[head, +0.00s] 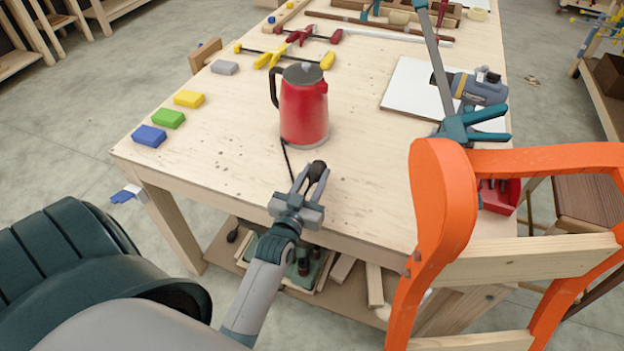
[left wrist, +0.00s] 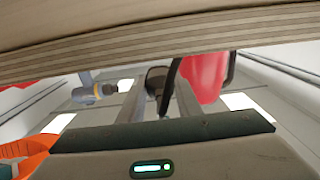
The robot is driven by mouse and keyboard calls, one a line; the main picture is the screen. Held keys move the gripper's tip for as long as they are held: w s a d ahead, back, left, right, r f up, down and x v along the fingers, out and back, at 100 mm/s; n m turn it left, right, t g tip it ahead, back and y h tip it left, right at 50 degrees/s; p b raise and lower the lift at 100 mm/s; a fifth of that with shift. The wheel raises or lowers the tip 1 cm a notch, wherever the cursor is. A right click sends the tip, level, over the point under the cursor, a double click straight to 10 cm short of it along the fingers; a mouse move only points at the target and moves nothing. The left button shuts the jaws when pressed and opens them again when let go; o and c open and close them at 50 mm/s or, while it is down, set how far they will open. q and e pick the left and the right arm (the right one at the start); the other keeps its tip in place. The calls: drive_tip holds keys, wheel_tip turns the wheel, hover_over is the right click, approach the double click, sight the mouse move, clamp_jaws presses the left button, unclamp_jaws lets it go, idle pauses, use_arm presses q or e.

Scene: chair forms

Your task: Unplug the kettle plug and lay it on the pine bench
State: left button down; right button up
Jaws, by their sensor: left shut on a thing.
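The black kettle plug (head: 317,169) is between the fingertips of my left gripper (head: 312,184), which is shut on it near the front edge of the pine bench (head: 230,125). In the left wrist view the dark plug (left wrist: 157,80) shows between the two fingers. I cannot see a socket or tell whether the plug is clear of one. The red kettle (head: 304,108) stands upright on the bench, just beyond the gripper. A black cord (head: 286,158) runs from its base towards the plug; its lower part is partly hidden. My right gripper is not in view.
An orange chair frame (head: 440,200) with a teal clamp (head: 470,124) stands at the right front. Blue, green (head: 168,118) and yellow blocks lie at the left edge. Bare bench top lies left of the kettle.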

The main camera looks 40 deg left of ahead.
use_arm(q)
drive_tip(key=shift+w+a+f+b, duration=0.1)
drive_tip(key=shift+w+f+b, duration=0.3)
drive_tip(key=shift+f, duration=0.3)
drive_tip(key=shift+w+a+f+b, duration=0.1)
drive_tip(key=shift+w+f+b, duration=0.25)
drive_tip(key=shift+f, duration=0.3)
drive_tip(key=c, duration=1.2)
unclamp_jaws()
drive_tip(key=shift+s, duration=0.1)
drive_tip(key=shift+s+d+f, duration=0.15)
drive_tip(key=shift+s, duration=0.3)
drive_tip(key=b+v, duration=0.4)
drive_tip(key=v, duration=1.2)
drive_tip(key=shift+s+b, duration=0.2)
drive_tip(key=shift+b, duration=0.1)
